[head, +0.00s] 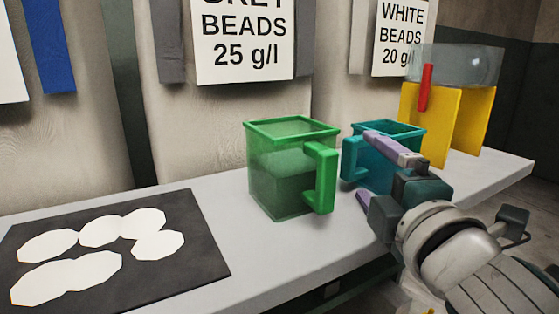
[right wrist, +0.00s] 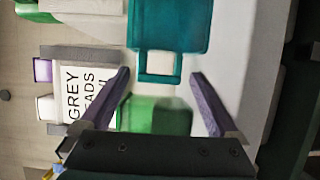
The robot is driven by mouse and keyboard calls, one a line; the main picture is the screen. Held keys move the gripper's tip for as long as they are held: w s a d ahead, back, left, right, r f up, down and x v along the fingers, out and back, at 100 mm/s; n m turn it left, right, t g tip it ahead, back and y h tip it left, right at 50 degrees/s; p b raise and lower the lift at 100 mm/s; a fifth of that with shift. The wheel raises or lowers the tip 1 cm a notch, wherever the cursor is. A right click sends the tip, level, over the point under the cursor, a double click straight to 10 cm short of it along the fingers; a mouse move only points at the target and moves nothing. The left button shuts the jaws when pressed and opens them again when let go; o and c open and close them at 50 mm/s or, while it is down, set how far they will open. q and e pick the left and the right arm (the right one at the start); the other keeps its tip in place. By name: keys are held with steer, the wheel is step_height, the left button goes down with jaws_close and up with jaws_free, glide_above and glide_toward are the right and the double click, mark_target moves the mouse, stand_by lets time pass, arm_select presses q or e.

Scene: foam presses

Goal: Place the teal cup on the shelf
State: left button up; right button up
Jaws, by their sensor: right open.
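The teal cup (head: 407,131), square and see-through with a handle on its left side, stands upright on the long pale grey shelf (head: 285,268), right of a green cup (head: 280,165). My right gripper (head: 366,168) is open, its purple fingers in front of the teal cup and partly hiding it. In the right wrist view the teal cup (right wrist: 170,22) is at the top, and its handle (right wrist: 160,78) lies between the open fingertips (right wrist: 160,73) of my right gripper. I cannot tell whether they touch it. My left gripper is not in view.
A dark mat (head: 190,262) with several white shapes lies at the left. Signs hang behind. Bare surface lies between mat and green cup.

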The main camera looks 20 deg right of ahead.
mark_target(356, 171)
steer(key=x, duration=0.5)
steer(key=c, duration=1.3)
steer(key=shift+r, duration=0.15)
